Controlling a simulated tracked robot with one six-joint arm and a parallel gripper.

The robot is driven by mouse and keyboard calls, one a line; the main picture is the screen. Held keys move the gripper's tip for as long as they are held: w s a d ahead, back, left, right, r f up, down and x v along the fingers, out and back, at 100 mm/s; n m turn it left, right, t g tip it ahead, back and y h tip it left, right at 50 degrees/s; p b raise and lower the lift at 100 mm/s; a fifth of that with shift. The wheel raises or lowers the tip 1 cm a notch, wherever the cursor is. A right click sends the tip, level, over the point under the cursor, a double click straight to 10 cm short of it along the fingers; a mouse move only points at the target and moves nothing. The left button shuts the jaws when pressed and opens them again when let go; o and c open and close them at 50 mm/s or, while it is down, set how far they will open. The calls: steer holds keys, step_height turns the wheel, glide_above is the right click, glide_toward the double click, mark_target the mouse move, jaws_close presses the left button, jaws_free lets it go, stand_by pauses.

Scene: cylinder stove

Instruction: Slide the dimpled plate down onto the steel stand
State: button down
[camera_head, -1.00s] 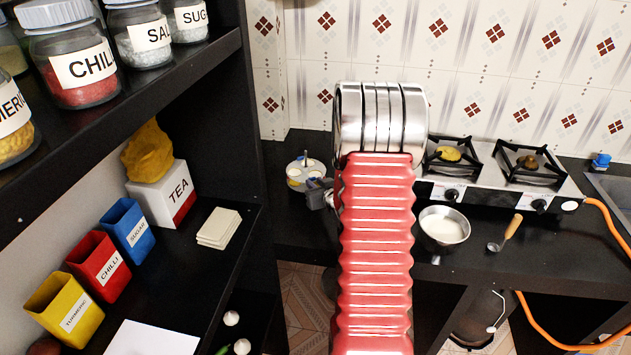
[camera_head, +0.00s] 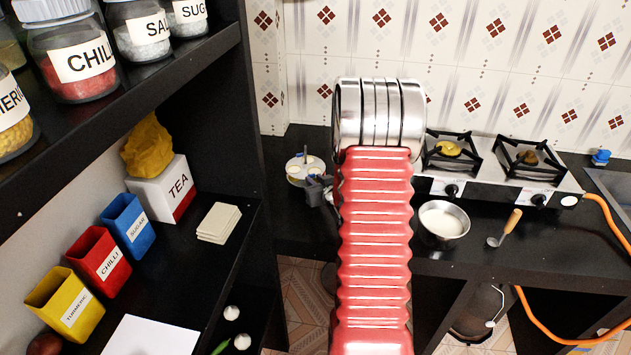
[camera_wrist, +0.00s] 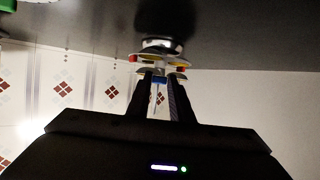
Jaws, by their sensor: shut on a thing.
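The dimpled plate (camera_head: 295,171) is pale and round with shallow hollows, on the counter side left of my red arm. A thin upright post with a blue tip (camera_head: 305,154) rises at its middle. My gripper (camera_head: 317,184) is at the plate's near right edge, partly hidden by my arm. In the wrist view my gripper (camera_wrist: 160,82) is shut at the plate's edge, by a small blue part (camera_wrist: 160,79). Grey, yellow and red plate parts (camera_wrist: 148,57) show beyond the fingertips. The steel stand's lower part is hidden; I cannot tell whether the plate is seated.
A two-burner stove (camera_head: 492,178), a steel bowl of white stuff (camera_head: 443,222) and a ladle (camera_head: 505,228) stand right of my arm. A dark shelf (camera_head: 235,225) with tins and jars stands left. An orange hose (camera_head: 530,318) hangs at right.

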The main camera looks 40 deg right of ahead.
steer(key=shift+f, duration=0.15)
steer(key=c, duration=1.5)
jaws_free()
steer(key=shift+s, duration=0.15)
steer(key=v, duration=1.3)
steer(key=shift+s+a+r, duration=0.1)
steer(key=shift+s+r, duration=0.1)
steer(key=shift+s, duration=0.05)
